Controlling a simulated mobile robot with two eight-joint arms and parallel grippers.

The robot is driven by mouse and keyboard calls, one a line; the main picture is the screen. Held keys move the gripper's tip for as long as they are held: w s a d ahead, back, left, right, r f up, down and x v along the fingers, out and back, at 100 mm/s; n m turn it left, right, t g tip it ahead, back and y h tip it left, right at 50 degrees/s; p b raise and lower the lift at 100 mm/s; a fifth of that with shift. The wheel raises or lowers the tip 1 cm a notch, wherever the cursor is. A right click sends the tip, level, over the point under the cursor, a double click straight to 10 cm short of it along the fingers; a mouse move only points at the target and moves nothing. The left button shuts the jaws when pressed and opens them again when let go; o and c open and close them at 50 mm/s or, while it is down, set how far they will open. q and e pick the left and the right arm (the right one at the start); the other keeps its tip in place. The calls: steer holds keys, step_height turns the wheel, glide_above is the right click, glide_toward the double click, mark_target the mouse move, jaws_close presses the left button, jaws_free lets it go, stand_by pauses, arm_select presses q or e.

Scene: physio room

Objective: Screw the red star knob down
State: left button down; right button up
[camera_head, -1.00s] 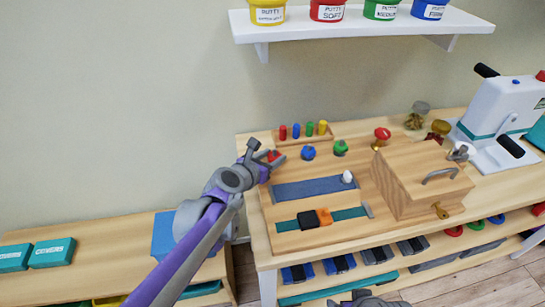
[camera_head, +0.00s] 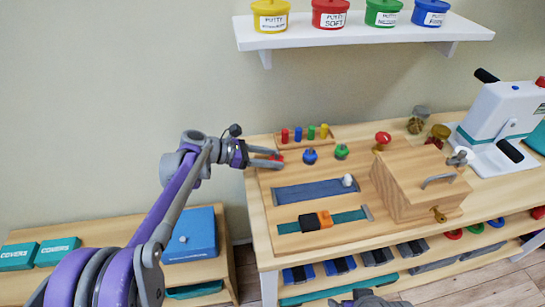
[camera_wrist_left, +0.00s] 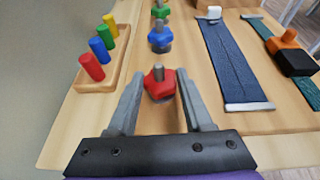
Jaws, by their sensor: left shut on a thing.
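The red star knob (camera_wrist_left: 160,84) sits on a grey bolt at the board's left end, with the bolt tip showing above it. In the head view only a little of the knob (camera_head: 278,157) shows past the fingers. My left gripper (camera_wrist_left: 159,88) is low over the board, with one finger on each side of the knob, shut on it. My left arm reaches in from the left. A grey part of what seems to be my right gripper (camera_head: 362,300) shows at the bottom edge; its fingers cannot be made out.
Blue (camera_head: 310,155) and green (camera_head: 342,151) star knobs stand in line beyond the red one. A rack of coloured pegs (camera_head: 305,133) is behind. A zip strip (camera_head: 315,190), a buckle strap (camera_head: 317,220) and a wooden box (camera_head: 418,184) lie to the front and right.

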mark_target(272, 157)
arm_select(q)
steer(key=m+g, duration=0.2)
steer(key=m+g+p, duration=0.1)
steer(key=shift+w+r, duration=0.1)
steer(key=shift+w, duration=0.15)
steer(key=shift+r+m+g+p, duration=0.1)
steer(key=shift+m+g+p, duration=0.55)
steer(key=shift+g, duration=0.35)
steer(key=shift+w+m+g+p, duration=0.15)
steer(key=shift+m+g+p, duration=0.7)
steer(key=shift+g+p, duration=0.15)
steer(key=shift+w+m+g+y+p, duration=0.1)
steer(key=shift+m+g+y+p, duration=0.4)
steer(key=shift+m+g+p, duration=1.05)
steer(key=shift+n+t+p, duration=0.35)
steer(key=shift+n+p, duration=0.1)
steer(key=shift+p, duration=0.1)
steer(key=shift+c, duration=1.5)
jaws_free()
step_height(272, 157, up, 10)
steer(key=p, duration=0.4)
